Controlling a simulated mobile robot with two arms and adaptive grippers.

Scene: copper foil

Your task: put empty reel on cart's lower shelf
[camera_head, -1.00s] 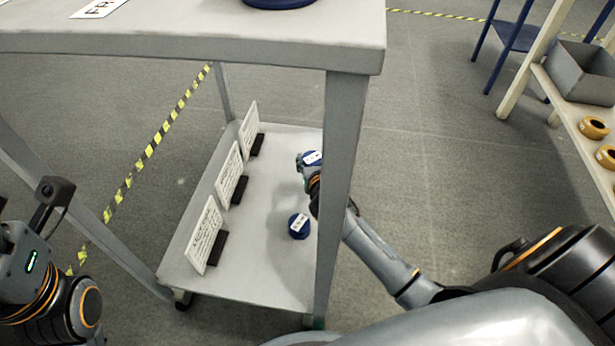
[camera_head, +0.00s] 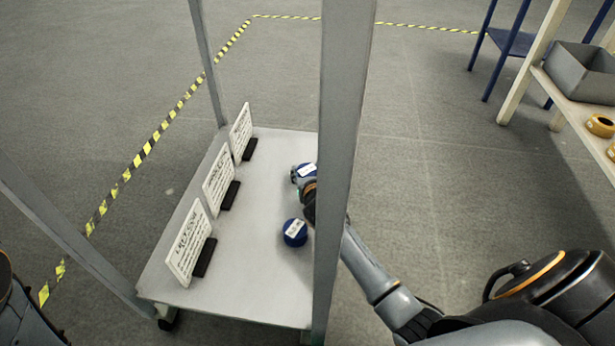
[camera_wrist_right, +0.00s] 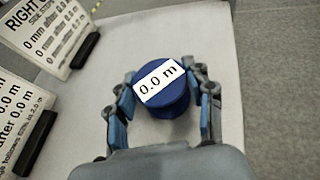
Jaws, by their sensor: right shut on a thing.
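The cart's lower shelf (camera_head: 262,285) is a pale grey board between grey posts. My right gripper (camera_head: 300,180) reaches in past the near right post and is over the shelf's right side. It is shut on a blue reel (camera_head: 306,170) with a white label. In the right wrist view the label on this reel (camera_wrist_right: 160,84) reads "0.0 m", and the right gripper's fingers (camera_wrist_right: 162,95) are on both sides of it. I cannot tell whether the reel touches the shelf. A second blue labelled reel (camera_head: 295,234) stands on the shelf nearer to me. My left gripper is out of view.
Three white sign cards (camera_head: 189,243) in black holders stand along the shelf's left side. The cart's post (camera_head: 342,130) stands close to my right arm. A rack with a grey bin (camera_head: 582,72) and yellow reels (camera_head: 600,126) is at the right. Shelf space between cards and reels is clear.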

